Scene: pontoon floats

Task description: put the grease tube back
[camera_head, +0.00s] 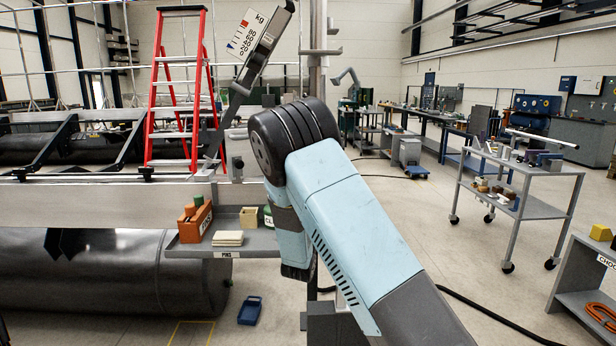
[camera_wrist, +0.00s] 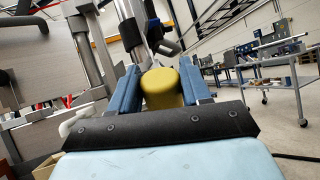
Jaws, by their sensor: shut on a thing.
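My gripper (camera_wrist: 160,74) shows in the wrist view, with its two blue fingers shut on a yellow, rounded object (camera_wrist: 161,90). It looks like the grease tube, but no label shows. The held thing's lower part is hidden behind the dark edge of my wrist. In the head view my gripper and the held thing are hidden behind my own arm. A grey shelf (camera_head: 222,252) with a PINS label on its edge is left of my arm. It carries an orange box (camera_head: 196,224), a tan block (camera_head: 249,217), a cream stack (camera_head: 228,238) and a partly hidden green container (camera_head: 268,217).
A black float (camera_head: 100,270) lies under the beam at left. A red ladder (camera_head: 181,90) and a tilted weight sign (camera_head: 252,40) stand behind. A blue tray (camera_head: 250,310) is on the floor. A loaded cart (camera_head: 520,208) and a low shelf (camera_head: 578,300) are at right, with clear floor between.

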